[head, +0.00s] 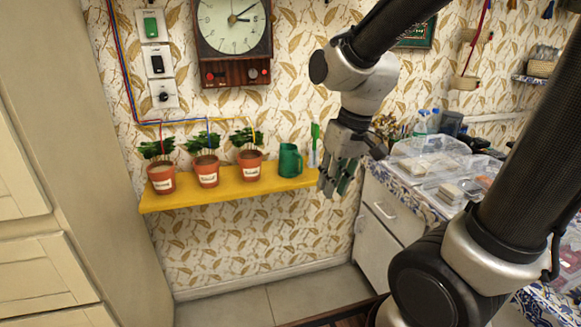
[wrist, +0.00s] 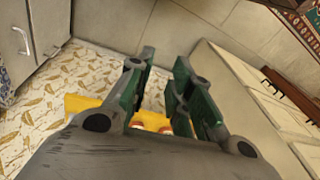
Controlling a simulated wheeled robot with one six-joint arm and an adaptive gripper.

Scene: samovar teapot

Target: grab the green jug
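The green jug (head: 290,160) stands upright at the right end of the yellow shelf (head: 220,195) in the head view. My gripper (head: 336,184) hangs to the right of the jug in that view, apart from it in the picture. In the wrist view my gripper (wrist: 165,58) has its dark green fingers spread with a gap between them, and nothing is held. The yellow shelf (wrist: 85,103) shows behind the fingers there. I cannot make out the jug in the wrist view.
Several potted plants (head: 207,171) stand on the shelf left of the jug. A green-handled tool (head: 315,140) is by the shelf's right end. A clock (head: 235,28) hangs above. A counter with clear plastic boxes (head: 430,160) is at right. The wall between clock and jug is free.

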